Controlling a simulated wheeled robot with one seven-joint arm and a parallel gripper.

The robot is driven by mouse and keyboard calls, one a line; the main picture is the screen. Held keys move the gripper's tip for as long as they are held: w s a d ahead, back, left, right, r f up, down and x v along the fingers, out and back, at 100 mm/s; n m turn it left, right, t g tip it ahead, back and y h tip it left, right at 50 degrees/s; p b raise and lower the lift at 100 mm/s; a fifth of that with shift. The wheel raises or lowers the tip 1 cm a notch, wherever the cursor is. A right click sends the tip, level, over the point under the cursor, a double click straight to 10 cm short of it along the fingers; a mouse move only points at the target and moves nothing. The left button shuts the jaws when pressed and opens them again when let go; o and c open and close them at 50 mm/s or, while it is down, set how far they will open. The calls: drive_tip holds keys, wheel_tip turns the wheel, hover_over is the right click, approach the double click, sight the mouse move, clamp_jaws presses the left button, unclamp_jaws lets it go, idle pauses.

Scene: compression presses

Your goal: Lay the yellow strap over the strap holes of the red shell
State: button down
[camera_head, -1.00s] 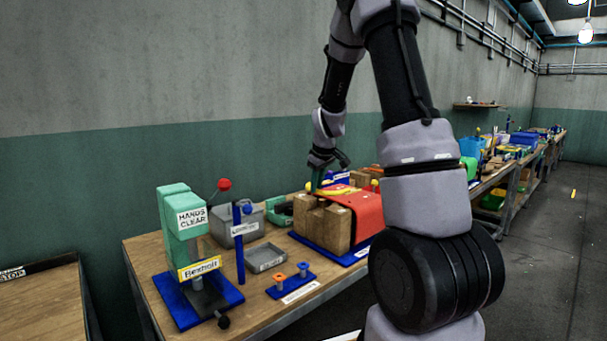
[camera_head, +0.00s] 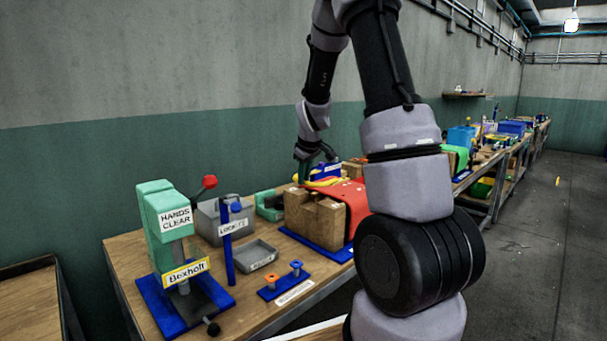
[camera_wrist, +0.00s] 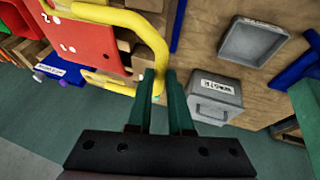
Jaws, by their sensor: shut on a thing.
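The red shell (camera_head: 354,200) lies draped over a wooden block form on a blue base on the bench. In the wrist view the red shell (camera_wrist: 88,42) is at upper left, with small dark holes in its face. The yellow strap (camera_head: 326,183) shows near the shell's far side, partly hidden. In the wrist view the yellow strap (camera_wrist: 150,32) bends round beside the shell's edge into my gripper (camera_wrist: 161,78). My gripper's green fingers are shut on it. My gripper (camera_head: 302,178) is beyond the wooden block in the head view. I cannot tell whether the strap touches the shell.
A green press (camera_head: 158,215) stands at the bench's left end. A grey bin (camera_head: 208,222), a shallow grey tray (camera_head: 247,257) and a blue post (camera_head: 228,250) stand between it and the block.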

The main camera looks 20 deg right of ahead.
drive_tip(key=shift+f, duration=2.75)
drive_tip(key=c, duration=0.8)
unclamp_jaws()
drive_tip(key=shift+o, duration=0.2)
drive_tip(key=s+a+r+m+t+y, duration=0.1)
drive_tip(key=s+a+r+m, duration=0.15)
drive_tip(key=s+r, duration=0.7)
drive_tip(key=s+a+r+m, duration=0.25)
drive_tip(key=s+r, duration=0.45)
drive_tip(key=r, duration=0.5)
drive_tip(key=s+a+r+m, duration=0.2)
drive_tip(key=s, duration=0.5)
drive_tip(key=s+a+r+m+t+y, duration=0.1)
drive_tip(key=s+a+r+m, duration=0.1)
drive_tip(key=s, duration=0.5)
drive_tip(key=shift+s+a+r+y, duration=0.25)
drive_tip(key=shift+s+a+y, duration=0.1)
drive_tip(key=shift+a, duration=0.3)
